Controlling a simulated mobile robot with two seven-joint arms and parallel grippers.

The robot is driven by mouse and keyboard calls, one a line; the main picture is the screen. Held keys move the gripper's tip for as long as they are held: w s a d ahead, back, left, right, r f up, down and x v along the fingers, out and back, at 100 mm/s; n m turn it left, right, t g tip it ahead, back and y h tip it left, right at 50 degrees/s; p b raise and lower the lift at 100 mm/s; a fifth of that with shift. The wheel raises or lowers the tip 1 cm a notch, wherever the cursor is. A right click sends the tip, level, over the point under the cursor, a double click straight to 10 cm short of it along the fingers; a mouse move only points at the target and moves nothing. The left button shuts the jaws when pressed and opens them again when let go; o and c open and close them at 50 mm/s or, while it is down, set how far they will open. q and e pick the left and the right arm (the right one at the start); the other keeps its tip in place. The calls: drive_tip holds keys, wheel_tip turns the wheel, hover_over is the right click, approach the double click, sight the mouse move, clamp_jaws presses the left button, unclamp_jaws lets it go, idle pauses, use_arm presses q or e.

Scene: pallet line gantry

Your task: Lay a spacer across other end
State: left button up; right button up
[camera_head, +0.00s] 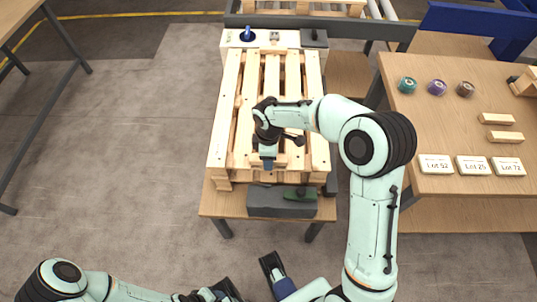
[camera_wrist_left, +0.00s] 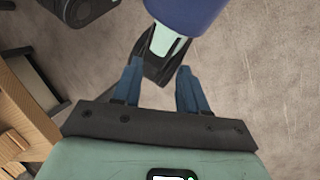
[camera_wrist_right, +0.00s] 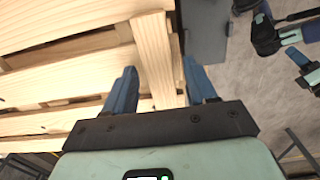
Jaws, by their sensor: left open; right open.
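The wooden pallet (camera_head: 231,105) lies on a low table in the middle of the head view. My right gripper (camera_head: 268,163) is low over its near end, fingers pointing down. In the right wrist view the open fingers (camera_wrist_right: 158,80) stand either side of a pale wooden spacer (camera_wrist_right: 153,45), which lies crosswise over the slats; contact cannot be told. In the head view the gripper partly hides this spacer (camera_head: 297,160). Two more spacers (camera_head: 496,119) (camera_head: 505,136) lie on the right table. My left gripper (camera_wrist_left: 158,72) is open and empty, low over the floor.
The right table (camera_head: 450,100) also holds tape rolls (camera_head: 437,88) and lot cards (camera_head: 474,166). A control panel (camera_head: 262,39) stands behind the pallet. The left floor is clear.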

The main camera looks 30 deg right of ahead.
wheel_tip(320, 180, up, 12)
drive_tip(key=p, duration=0.2)
drive_tip(key=shift+r, duration=0.15)
idle(0.5)
